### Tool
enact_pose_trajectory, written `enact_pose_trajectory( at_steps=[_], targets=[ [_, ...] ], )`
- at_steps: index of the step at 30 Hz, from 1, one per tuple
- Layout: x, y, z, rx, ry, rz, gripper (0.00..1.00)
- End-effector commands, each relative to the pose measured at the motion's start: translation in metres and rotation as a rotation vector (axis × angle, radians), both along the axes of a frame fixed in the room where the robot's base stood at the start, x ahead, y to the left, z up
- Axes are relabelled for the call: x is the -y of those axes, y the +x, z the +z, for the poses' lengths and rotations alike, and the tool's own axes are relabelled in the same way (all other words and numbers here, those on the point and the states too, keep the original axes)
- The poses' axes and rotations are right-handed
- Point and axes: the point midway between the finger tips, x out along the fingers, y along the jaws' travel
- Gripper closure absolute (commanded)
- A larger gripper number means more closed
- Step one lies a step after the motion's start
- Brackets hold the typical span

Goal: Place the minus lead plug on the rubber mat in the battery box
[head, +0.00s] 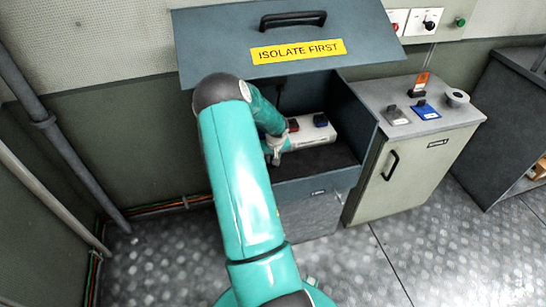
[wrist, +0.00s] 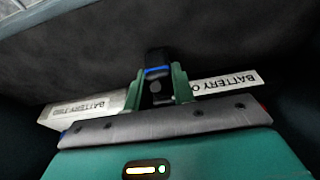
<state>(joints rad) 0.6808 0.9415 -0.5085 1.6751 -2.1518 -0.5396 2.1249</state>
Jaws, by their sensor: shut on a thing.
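My gripper (wrist: 158,88) is shut on a dark plug with a blue band (wrist: 157,70), which I take to be the minus lead plug. In the head view my gripper (head: 274,152) is inside the open battery box (head: 318,186), near its left side, and the plug cannot be made out there. A dark flat surface, apparently the rubber mat (head: 328,161), lies in the front of the box. A dark surface also fills the upper wrist view. I cannot tell whether the plug touches the mat.
The raised lid (head: 290,40) is overhead. The cabinet (head: 412,165) at right carries several small items.

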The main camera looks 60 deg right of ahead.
Motion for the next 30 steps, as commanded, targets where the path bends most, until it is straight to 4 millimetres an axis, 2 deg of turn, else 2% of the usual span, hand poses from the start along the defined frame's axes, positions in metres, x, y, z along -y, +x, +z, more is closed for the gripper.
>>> enact_pose_trajectory(
  at_steps=[1, 2, 5, 16, 25, 30],
  targets=[
    [0.0, 0.0, -0.002, -0.001, 0.001, 0.001, 1.0],
    [0.0, 0.0, -0.002, -0.001, 0.001, 0.001, 0.71],
    [0.0, 0.0, -0.001, 0.0, 0.0, 0.0, 0.53],
    [0.0, 0.0, 0.004, 0.001, -0.001, 0.001, 0.53],
    [-0.009, -0.008, 0.052, 0.0, -0.002, 0.002, 0.53],
    [-0.013, -0.012, 0.071, -0.001, -0.001, 0.001, 0.53]
  ],
)
